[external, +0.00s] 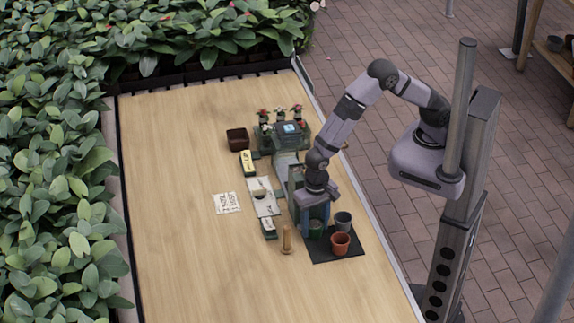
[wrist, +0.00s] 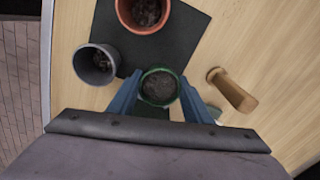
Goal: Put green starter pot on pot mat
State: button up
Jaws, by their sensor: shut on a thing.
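The green starter pot (wrist: 158,87), filled with dark soil, is between the two blue fingers of my gripper (wrist: 160,98) in the wrist view. My gripper is shut on it. In the external view my gripper (external: 316,222) is low at the left part of the dark pot mat (external: 322,254), and the green pot (external: 316,231) is mostly hidden by the fingers. The mat also shows in the wrist view (wrist: 178,45). The green pot is at the mat's edge; I cannot tell whether it touches the mat.
An orange pot (external: 340,243) and a grey pot (external: 343,221) stand on or at the mat. A wooden peg-like tool (external: 287,240) stands just left of it. A device with small plants (external: 287,132), a brown pot (external: 238,139) and a paper card (external: 226,203) lie farther back. The table's left side is clear.

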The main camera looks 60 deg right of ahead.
jog(key=shift+f, duration=0.1)
dwell(0.6)
jog(key=o, duration=1.6)
jog(key=shift+r+p, duration=2.05)
jog(key=shift+r, duration=0.5)
jog(key=shift+r+p, duration=1.3)
jog(key=shift+r, duration=0.2)
